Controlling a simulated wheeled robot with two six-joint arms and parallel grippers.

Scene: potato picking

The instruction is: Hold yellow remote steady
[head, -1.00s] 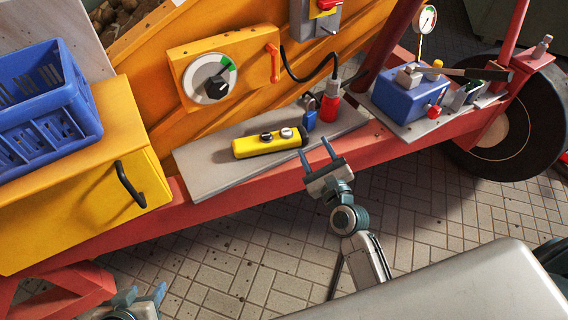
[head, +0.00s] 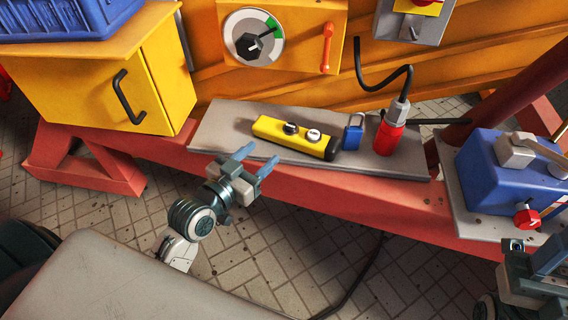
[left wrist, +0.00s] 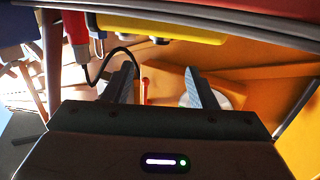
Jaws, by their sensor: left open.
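The yellow remote (head: 290,140) lies on a grey shelf plate (head: 215,128), with two round knobs on top and a black right end. It also shows at the top of the left wrist view (left wrist: 170,27). My left gripper (head: 257,160) is in front of the plate, just left of and nearer than the remote. Its two blue fingers are apart, with nothing between them, and do not touch the remote. In the left wrist view the open fingers (left wrist: 160,86) point toward the orange panel. My right gripper (head: 545,262) is partly in view at the lower right; its jaws are unclear.
A blue padlock (head: 353,136) and a red plug (head: 388,138) with a black cable stand right of the remote. A blue box (head: 490,175) is farther right. A yellow cabinet (head: 165,85) stands left. The dial (head: 253,38) is behind. The plate's left part is clear.

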